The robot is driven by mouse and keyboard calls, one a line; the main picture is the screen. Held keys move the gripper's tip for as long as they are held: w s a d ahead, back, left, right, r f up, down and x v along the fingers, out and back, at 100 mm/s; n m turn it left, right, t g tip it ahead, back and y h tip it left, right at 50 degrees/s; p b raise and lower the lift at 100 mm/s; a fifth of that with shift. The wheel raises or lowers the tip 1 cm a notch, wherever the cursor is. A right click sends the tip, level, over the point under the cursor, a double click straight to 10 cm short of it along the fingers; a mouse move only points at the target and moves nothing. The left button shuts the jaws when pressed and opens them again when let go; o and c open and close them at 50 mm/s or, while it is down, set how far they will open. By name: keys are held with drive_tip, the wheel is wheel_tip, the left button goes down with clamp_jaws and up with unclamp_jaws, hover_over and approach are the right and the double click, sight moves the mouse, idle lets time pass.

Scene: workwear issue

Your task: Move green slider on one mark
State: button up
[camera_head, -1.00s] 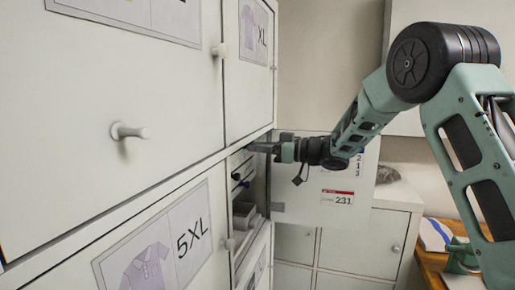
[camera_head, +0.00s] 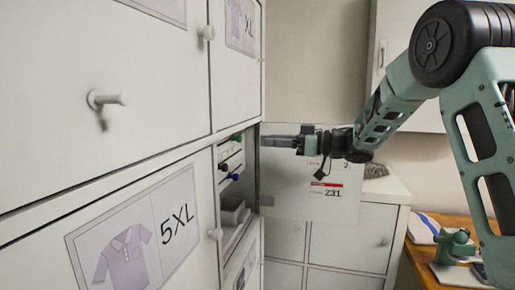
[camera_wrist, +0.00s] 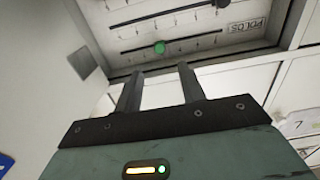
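The green slider (camera_wrist: 160,47) is a round knob on a dark track with tick marks. It sits between two ticks' span near the track's middle in the wrist view. In the head view it shows as a small green spot (camera_head: 236,137) inside the open compartment. My gripper (camera_wrist: 160,70) is open and empty, its two fingers pointing at the panel with the green knob between their lines, apart from it. In the head view my gripper (camera_head: 270,141) is just outside the compartment opening, to the right of the sliders.
A second track with a dark knob (camera_wrist: 221,3) lies beside the green one; a blue knob (camera_head: 234,176) shows in the head view. The panel is marked POLOS (camera_wrist: 247,26). The open door (camera_head: 300,204) labelled 231 stands behind my gripper. Folded items (camera_head: 234,213) lie below.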

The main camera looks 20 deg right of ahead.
drive_tip(key=b+v, duration=0.2)
drive_tip(key=v, duration=0.6)
drive_tip(key=shift+s+d, duration=0.2)
drive_tip(key=shift+d, duration=0.1)
drive_tip(key=w+a+f+m+t+h, duration=0.25)
drive_tip(key=w+a+m+h, duration=0.2)
drive_tip(key=a, duration=0.55)
drive_tip(key=s+a+f+m+g+h+b, duration=0.1)
drive_tip(key=s+a+f+g+h, duration=0.1)
drive_tip(key=s+a+f+h, duration=0.5)
drive_tip(key=s+a+f+g, duration=0.2)
drive_tip(key=s+f, duration=0.3)
drive_tip(key=s, duration=0.6)
drive_tip(key=s+a+f+n+g+h, duration=0.1)
drive_tip(key=s+f+g, duration=0.4)
drive_tip(key=s, duration=0.5)
drive_tip(key=s+a+f+n+g+h+b, duration=0.1)
drive_tip(key=s+a+f+g, duration=0.2)
drive_tip(key=s, duration=0.8)
wheel_tip(320, 180, down, 2)
drive_tip(key=shift+s+f+g, duration=0.25)
drive_tip(key=shift+s+g, duration=0.05)
drive_tip(key=shift+g, duration=0.25)
drive_tip(key=shift+n+h, duration=0.25)
